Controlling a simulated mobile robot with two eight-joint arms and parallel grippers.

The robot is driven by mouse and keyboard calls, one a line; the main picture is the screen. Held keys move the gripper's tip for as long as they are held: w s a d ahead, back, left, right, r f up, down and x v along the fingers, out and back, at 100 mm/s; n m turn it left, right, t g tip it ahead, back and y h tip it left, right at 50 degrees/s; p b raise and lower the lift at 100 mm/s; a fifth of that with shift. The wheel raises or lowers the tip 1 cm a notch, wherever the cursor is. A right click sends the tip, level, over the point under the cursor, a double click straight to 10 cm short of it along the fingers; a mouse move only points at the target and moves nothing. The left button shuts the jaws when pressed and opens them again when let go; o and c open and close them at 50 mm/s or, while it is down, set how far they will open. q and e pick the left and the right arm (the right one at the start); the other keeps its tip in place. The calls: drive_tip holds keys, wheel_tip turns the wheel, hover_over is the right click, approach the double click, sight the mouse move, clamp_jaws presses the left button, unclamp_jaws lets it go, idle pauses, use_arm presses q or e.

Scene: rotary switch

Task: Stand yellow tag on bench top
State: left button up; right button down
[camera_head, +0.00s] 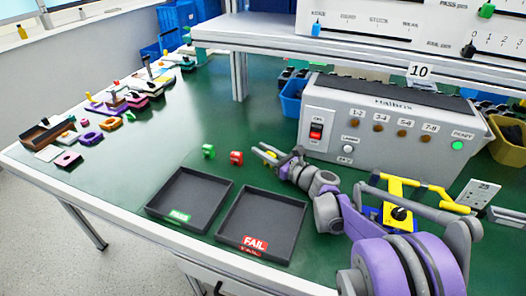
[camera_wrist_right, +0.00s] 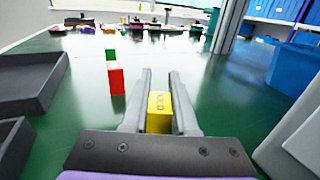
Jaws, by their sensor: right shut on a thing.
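The yellow tag (camera_wrist_right: 159,112) is a small block with faint dark marks on its face. It sits between the fingers of my right gripper (camera_wrist_right: 158,100), which is shut on it. In the head view the yellow tag (camera_head: 265,153) shows at the tips of my right gripper (camera_head: 272,156), low over the green bench top (camera_head: 215,115). I cannot tell whether its underside touches the bench. It is just right of the red tag (camera_head: 236,157), apart from it. The green tag (camera_head: 208,151) stands farther left. My left gripper is not in view.
The black PASS tray (camera_head: 190,200) and FAIL tray (camera_head: 262,222) lie in front. A grey test box (camera_head: 385,125) and a blue bin (camera_head: 292,97) stand behind my right gripper. A yellow fixture (camera_head: 397,190) is at right. Green bench is clear behind the tags.

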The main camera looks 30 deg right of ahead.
drive_tip(key=shift+f, duration=0.15)
drive_tip(key=c, duration=0.7)
unclamp_jaws()
drive_tip(key=shift+s+d+r, duration=0.1)
drive_tip(key=shift+s+r, duration=0.1)
drive_tip(key=shift+s, duration=0.1)
drive_tip(key=p+v, duration=0.1)
drive_tip(key=v, duration=0.6)
